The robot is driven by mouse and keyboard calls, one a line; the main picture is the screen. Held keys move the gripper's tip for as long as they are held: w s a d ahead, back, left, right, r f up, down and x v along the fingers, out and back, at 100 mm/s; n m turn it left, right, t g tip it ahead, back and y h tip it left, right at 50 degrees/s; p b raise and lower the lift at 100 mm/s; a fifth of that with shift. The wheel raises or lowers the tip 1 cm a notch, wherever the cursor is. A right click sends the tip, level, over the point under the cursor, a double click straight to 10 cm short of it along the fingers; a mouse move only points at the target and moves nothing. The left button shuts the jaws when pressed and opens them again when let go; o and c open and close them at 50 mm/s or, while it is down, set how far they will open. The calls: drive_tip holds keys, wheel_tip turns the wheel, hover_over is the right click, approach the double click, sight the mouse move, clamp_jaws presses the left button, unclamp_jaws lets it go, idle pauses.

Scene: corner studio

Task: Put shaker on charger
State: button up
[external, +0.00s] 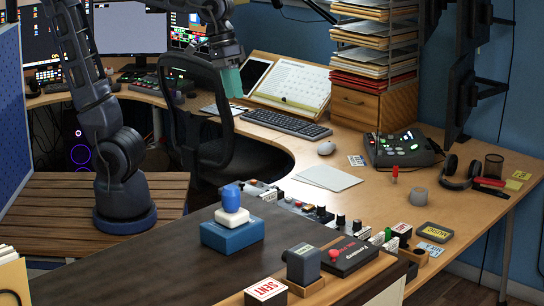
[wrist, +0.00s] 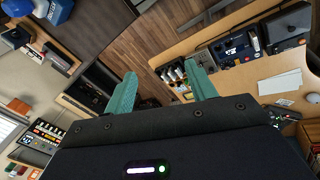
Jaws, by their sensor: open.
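My gripper (external: 232,82) has teal fingers and hangs high above the desk's inner edge, near the black chair. In the wrist view its two fingers (wrist: 161,84) are spread apart with nothing between them. I cannot tell for sure which things are the shaker and the charger. A blue rounded piece (external: 231,198) sits on a white block (external: 232,216), which rests on a blue box (external: 232,236) on the dark table, well away from my gripper. A small grey cylinder (external: 419,196) and a small red upright piece (external: 395,174) stand on the right desk.
A dark tabletop (external: 150,262) fills the front, with a row of small devices along its edge. A black device with a red button (external: 349,256) and a SENT block (external: 266,291) stand there. The black chair (external: 215,125), keyboard (external: 285,124) and paper racks (external: 375,45) are behind.

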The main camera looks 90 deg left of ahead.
drive_tip(key=s+a+f+m+t+y, duration=0.2)
drive_tip(key=s+a+f+m, duration=0.2)
drive_tip(key=s+a, duration=0.5)
drive_tip(key=a+f, duration=0.1)
drive_tip(key=a, duration=0.3)
drive_tip(key=shift+s+f, duration=0.2)
drive_tip(key=shift+s, duration=0.1)
drive_tip(key=shift+o, duration=0.4)
